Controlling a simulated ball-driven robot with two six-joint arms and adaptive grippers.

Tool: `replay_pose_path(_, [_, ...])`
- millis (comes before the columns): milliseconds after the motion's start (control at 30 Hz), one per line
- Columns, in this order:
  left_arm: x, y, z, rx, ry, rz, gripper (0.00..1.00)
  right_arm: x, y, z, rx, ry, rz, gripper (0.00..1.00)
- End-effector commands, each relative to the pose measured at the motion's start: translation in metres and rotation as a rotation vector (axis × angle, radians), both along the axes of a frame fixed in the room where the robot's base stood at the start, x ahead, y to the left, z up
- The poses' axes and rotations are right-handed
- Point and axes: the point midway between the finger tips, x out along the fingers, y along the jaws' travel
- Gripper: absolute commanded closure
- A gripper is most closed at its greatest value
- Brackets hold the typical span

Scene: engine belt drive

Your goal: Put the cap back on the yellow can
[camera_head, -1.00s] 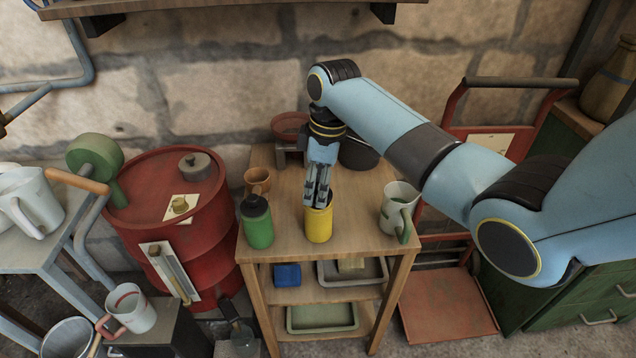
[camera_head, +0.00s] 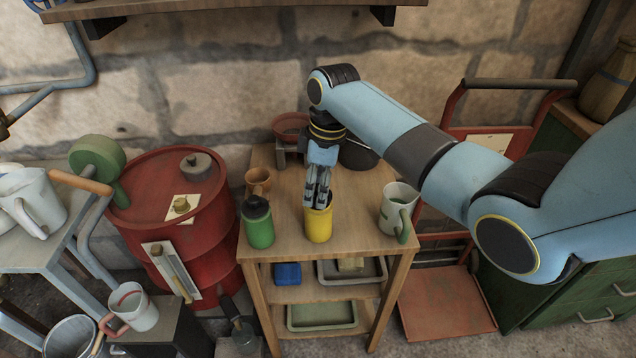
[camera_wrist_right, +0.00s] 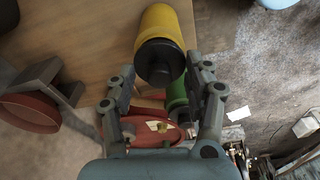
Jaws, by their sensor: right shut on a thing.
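The yellow can (camera_head: 318,225) stands upright near the front edge of the small wooden table, just right of a green can. My right gripper (camera_head: 318,204) points down at the can's top, its fingertips at the rim. In the right wrist view the yellow can (camera_wrist_right: 167,25) shows with the black cap (camera_wrist_right: 160,62) at its top end, between the two fingers. My right gripper (camera_wrist_right: 160,70) is shut on the cap. I cannot tell whether the cap is fully seated; the fingers hide it in the head view. My left gripper is not in view.
A green can (camera_head: 257,225) with a dark top stands close on the left. A brown cup (camera_head: 258,182) is behind it. A white mug (camera_head: 397,208) with a green handle stands on the right. A red drum (camera_head: 165,215) is left of the table (camera_head: 360,225).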

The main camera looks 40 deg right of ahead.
Motion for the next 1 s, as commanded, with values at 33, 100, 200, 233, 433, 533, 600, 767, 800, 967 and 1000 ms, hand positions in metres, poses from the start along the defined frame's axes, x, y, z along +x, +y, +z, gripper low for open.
replay_pose_path(33, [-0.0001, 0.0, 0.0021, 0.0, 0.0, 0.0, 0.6, 0.0, 0.0002, 0.0011, 0.0, 0.0, 0.0, 0.65])
replay_pose_path(100, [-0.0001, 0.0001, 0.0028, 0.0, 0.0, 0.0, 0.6, 0.0001, 0.0001, 0.0009, 0.0, 0.0, 0.0, 0.65])
replay_pose_path(200, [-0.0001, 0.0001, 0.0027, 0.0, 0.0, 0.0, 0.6, 0.0002, 0.0001, 0.0004, 0.0, -0.001, 0.0, 0.65])
replay_pose_path(233, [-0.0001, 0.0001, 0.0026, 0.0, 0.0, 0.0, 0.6, 0.0003, 0.0001, 0.0003, 0.0, -0.001, 0.0, 0.65])
replay_pose_path(433, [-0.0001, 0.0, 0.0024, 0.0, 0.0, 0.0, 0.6, 0.0002, 0.0001, 0.0, 0.0, -0.001, 0.0, 0.65])
replay_pose_path(533, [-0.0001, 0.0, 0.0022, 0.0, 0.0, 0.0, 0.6, 0.0003, 0.0001, -0.0006, 0.0, -0.001, 0.0, 0.65])
replay_pose_path(600, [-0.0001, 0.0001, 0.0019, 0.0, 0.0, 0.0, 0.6, 0.0003, 0.0001, -0.0014, 0.0, -0.001, 0.0, 0.65])
replay_pose_path(767, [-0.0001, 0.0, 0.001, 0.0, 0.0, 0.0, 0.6, 0.0004, 0.0001, -0.0038, 0.0, -0.001, 0.0, 0.65])
replay_pose_path(800, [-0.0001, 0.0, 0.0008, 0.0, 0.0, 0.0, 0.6, 0.0004, 0.0001, -0.0044, 0.0, -0.001, 0.0, 0.65])
replay_pose_path(967, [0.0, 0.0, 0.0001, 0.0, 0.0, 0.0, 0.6, 0.0002, 0.0001, -0.0068, 0.0, -0.001, 0.0, 0.65])
replay_pose_path(1000, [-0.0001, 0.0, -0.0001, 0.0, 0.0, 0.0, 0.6, 0.0003, 0.0001, -0.0075, 0.0, -0.001, 0.0, 0.65])
